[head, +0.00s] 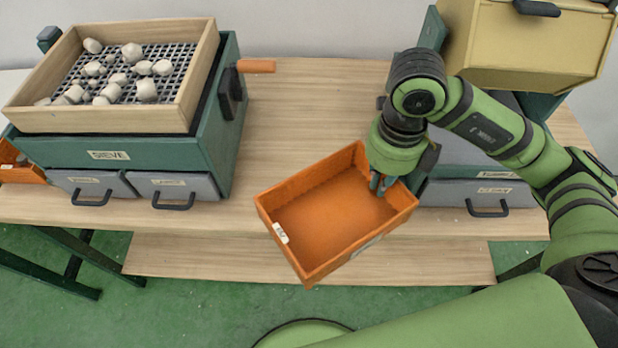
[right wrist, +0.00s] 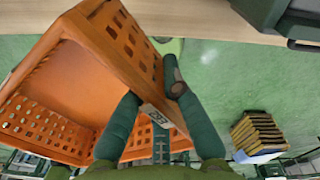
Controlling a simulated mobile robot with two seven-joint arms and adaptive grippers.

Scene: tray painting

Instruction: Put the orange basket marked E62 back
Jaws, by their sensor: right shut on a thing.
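The orange basket (head: 335,215) is empty and held in the air, tilted, over the front edge of the wooden bench. My right gripper (head: 382,184) is shut on its right-hand wall, near the back corner. In the right wrist view, the two green fingers (right wrist: 150,90) close on either side of the perforated wall of the basket (right wrist: 112,45). A small label (right wrist: 157,116) sits on that wall between the fingers; it seems to read E62. Another pale tag (head: 280,232) shows on the basket's left side. My left gripper is not in view.
A green sieve box (head: 150,155) stands at left, with a wooden tray of pale stones and grey drawers (head: 178,187). Another orange bin (head: 20,166) is at far left. The bench middle (head: 300,110) is clear.

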